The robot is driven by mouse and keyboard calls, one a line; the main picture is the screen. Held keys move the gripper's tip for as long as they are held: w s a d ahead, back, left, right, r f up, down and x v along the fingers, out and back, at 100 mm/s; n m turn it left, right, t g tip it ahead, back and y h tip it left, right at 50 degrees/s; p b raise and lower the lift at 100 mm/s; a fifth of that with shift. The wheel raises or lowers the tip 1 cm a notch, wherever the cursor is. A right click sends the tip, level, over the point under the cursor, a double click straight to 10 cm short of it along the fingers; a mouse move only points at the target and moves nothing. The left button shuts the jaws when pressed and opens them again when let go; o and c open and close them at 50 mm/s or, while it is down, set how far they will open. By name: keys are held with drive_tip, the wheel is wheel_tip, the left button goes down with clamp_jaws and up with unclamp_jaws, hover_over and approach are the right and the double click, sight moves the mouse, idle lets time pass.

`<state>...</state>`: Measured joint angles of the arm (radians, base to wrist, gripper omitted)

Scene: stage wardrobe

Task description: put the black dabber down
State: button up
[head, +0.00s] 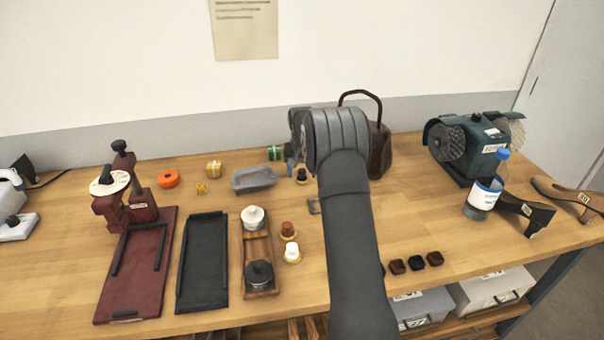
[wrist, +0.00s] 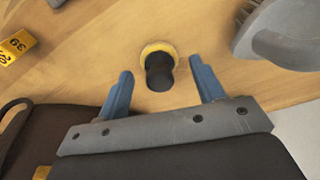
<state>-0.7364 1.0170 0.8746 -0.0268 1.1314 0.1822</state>
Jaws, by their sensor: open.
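The black dabber (head: 301,175) stands on the wooden bench just right of the grey tray, with a yellow ring at its base. In the wrist view the black dabber (wrist: 158,72) shows between and slightly beyond the tips of my gripper (wrist: 161,75). The two blue fingers are spread, with a clear gap on each side, and hold nothing. In the head view my arm hides most of my gripper (head: 291,163), and a blue finger shows beside the dabber.
A grey tray (head: 254,179) lies left of the dabber, and a brown handbag (head: 380,150) stands behind my arm. A bench grinder (head: 468,148) is at right.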

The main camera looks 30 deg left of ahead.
sight(302, 179)
wheel_tip(302, 179, up, 11)
drive_tip(key=s, duration=0.1)
drive_tip(key=shift+d, duration=0.35)
drive_tip(key=shift+s, duration=0.1)
drive_tip(key=f, duration=0.7)
drive_tip(key=w+f, duration=0.1)
drive_tip(key=f, duration=0.3)
drive_tip(key=shift+w+a+f, duration=0.1)
drive_tip(key=shift+a+f, duration=0.25)
drive_tip(key=shift+r, duration=1.8)
drive_tip(key=shift+f, duration=0.1)
